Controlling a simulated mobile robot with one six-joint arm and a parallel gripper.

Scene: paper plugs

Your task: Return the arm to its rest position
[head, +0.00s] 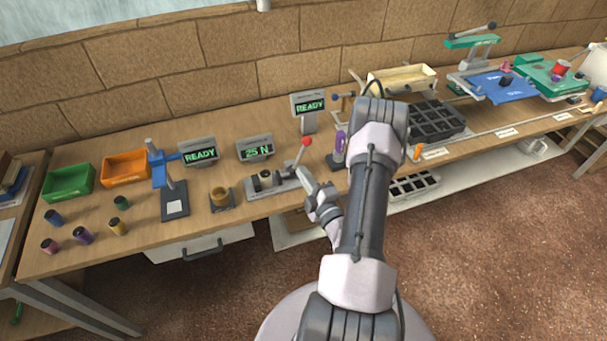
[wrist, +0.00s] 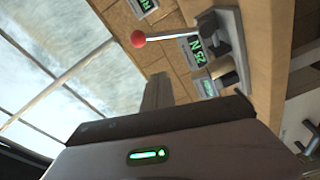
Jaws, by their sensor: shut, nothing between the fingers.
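My arm rises from my base at the bottom of the head view and bends at its elbow above the bench's front edge. My gripper (head: 305,172) is beside the small press, near its red-knobbed lever (head: 304,143). In the wrist view my gripper (wrist: 158,90) shows its fingers together, with nothing held. The red knob (wrist: 138,39) stands apart from the fingers there. Part of my forearm is hidden behind my upper arm in the head view.
The wooden bench (head: 130,225) carries a green bin (head: 68,183), an orange bin (head: 125,168), several coloured plugs, a "25 N" display (head: 255,148) and a black compartment tray (head: 435,122). A white shelf (head: 300,235) lies below. The floor (head: 500,260) at right is clear.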

